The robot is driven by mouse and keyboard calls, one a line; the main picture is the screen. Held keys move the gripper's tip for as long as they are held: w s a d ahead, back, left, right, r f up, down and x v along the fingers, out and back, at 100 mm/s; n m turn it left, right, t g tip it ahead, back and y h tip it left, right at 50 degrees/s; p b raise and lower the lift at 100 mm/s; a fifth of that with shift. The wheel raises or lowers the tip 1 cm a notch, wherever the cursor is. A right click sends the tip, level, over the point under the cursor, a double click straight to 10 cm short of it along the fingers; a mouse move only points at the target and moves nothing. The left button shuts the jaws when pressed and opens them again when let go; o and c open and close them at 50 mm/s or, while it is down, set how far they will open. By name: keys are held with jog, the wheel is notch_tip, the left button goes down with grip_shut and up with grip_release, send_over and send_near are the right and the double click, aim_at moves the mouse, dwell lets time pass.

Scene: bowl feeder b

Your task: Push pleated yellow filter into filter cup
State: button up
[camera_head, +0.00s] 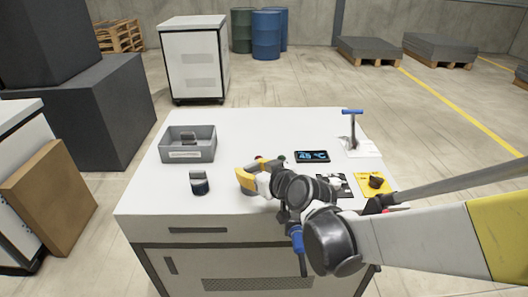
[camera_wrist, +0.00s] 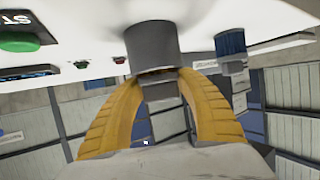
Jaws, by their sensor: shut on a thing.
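A dark blue ribbed piece with a grey top (camera_head: 199,183) stands left of my gripper. A grey bin (camera_head: 187,155) holds another piece behind it. A display (camera_head: 312,156), a blue-handled lever (camera_head: 352,125) and a knob on a yellow plate (camera_head: 375,182) are right.

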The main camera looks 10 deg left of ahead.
jog(key=shift+f, duration=0.15)
dwell(0.5)
jog(key=shift+r+p, duration=1.95)
jog(key=shift+r, duration=0.6)
notch_tip(320, 180, up, 6)
jog(key=p, duration=0.4)
jog(key=shift+r, duration=0.15)
jog(key=shift+f, duration=0.25)
jog(key=shift+b, duration=0.3)
jog(key=shift+f+b, duration=2.3)
jog(key=shift+f, duration=0.55)
jog(key=shift+f+b, duration=0.85)
jog(key=shift+f, duration=0.15)
